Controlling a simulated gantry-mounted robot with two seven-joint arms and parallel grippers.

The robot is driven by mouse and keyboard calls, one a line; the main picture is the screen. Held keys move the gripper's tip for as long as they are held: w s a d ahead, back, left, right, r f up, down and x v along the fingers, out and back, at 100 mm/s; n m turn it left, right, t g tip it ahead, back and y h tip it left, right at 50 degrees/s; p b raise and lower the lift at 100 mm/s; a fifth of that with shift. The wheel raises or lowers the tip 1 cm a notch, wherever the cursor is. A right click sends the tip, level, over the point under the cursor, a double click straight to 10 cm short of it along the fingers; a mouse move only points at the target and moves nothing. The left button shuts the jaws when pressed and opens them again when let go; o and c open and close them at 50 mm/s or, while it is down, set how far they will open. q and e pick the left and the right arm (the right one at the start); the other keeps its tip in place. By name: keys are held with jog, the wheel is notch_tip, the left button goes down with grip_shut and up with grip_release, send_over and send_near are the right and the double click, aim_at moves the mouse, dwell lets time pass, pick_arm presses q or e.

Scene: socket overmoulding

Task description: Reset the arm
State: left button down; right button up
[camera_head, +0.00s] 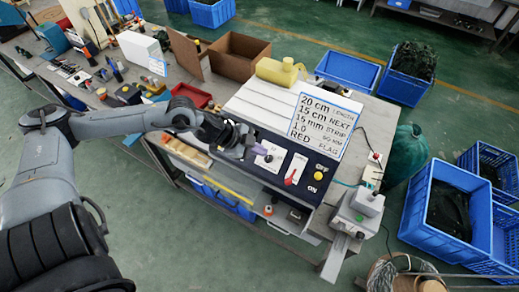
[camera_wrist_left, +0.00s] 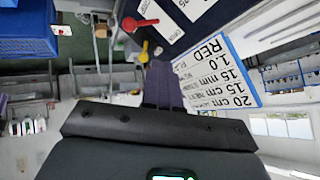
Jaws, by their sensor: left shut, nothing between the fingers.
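My left gripper (camera_head: 254,151) reaches in from the left over the workbench in the head view. It hovers at the left end of a dark control panel (camera_head: 272,178), close to a white label plate on it. Its purple fingers (camera_wrist_left: 163,85) are together and empty in the left wrist view. A red lever switch (camera_head: 292,177) stands on the panel between OFF and ON marks, to the right of the gripper and apart from it. My right gripper is in neither view.
A sign with cutting data (camera_head: 325,125) stands behind the panel. A brown box (camera_head: 236,57), yellow roll (camera_head: 279,71) and red tray (camera_head: 192,95) are on the bench. A grey machine (camera_head: 356,212) is at its right end. Blue crates (camera_head: 425,225) stand on the floor.

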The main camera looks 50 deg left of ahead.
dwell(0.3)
pick_arm(q)
jog(key=s+d+r+n+t+p, duration=0.1)
jog(key=s+d+n+p, duration=0.35)
jog(key=d, duration=0.45)
jog(key=s+d+r+n+t+p, duration=0.15)
jog(key=s+d+n+p, duration=0.3)
jog(key=d, duration=0.45)
jog(key=s+a+f+n+g+y, duration=0.1)
jog(key=s+a+g+y, duration=0.2)
jog(key=s+g+y, duration=0.35)
notch_tip(320, 180, down, 44)
jog(key=s+h+b, duration=0.1)
jog(key=s+b, duration=0.1)
jog(key=b, duration=4.1)
jog(key=shift+s+a+f+h+b, duration=0.2)
jog(key=shift+s+f+h+b, duration=0.05)
jog(key=shift+s+h+b, duration=0.15)
